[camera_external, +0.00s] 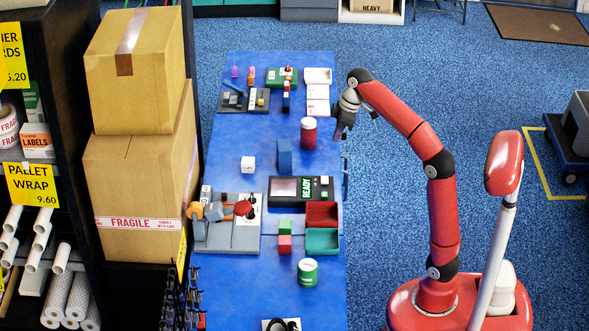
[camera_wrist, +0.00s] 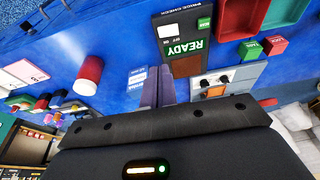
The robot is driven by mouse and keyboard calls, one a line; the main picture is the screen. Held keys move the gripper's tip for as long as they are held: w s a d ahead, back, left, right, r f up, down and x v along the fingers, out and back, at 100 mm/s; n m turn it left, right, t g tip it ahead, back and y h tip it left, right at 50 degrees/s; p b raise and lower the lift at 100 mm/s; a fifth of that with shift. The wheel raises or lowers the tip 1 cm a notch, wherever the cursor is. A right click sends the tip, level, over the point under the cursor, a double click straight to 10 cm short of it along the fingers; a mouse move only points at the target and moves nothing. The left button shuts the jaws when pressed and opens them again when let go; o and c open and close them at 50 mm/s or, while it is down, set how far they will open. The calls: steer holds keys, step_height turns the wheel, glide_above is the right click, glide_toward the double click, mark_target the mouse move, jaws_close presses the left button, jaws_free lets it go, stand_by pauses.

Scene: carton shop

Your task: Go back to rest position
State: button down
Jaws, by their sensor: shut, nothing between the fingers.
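My red arm reaches up and left from its base, and my gripper (camera_external: 340,133) hangs at the right edge of the blue table (camera_external: 228,290), beside the red and white cylinder (camera_external: 308,138). In the wrist view my gripper (camera_wrist: 160,74) shows its fingers together with nothing between them. The device with the READY display (camera_wrist: 190,52) lies beyond the fingertips in that view. My gripper touches none of the things on the table as far as I can see.
The blue floor right of the table is clear around my arm.

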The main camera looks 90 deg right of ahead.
steer(key=shift+a, duration=0.1)
steer(key=s+a+f+t, duration=0.1)
steer(key=s+a+f, duration=0.2)
steer(key=a+f, duration=0.55)
steer(key=s+a+f+t, duration=0.1)
steer(key=s+a+f, duration=0.35)
steer(key=a, duration=0.75)
steer(key=s+a+f, duration=0.4)
steer(key=s+f, duration=0.2)
steer(key=f, duration=0.4)
steer(key=shift+a+f, duration=0.25)
steer(key=shift+a, duration=0.15)
stand_by(0.5)
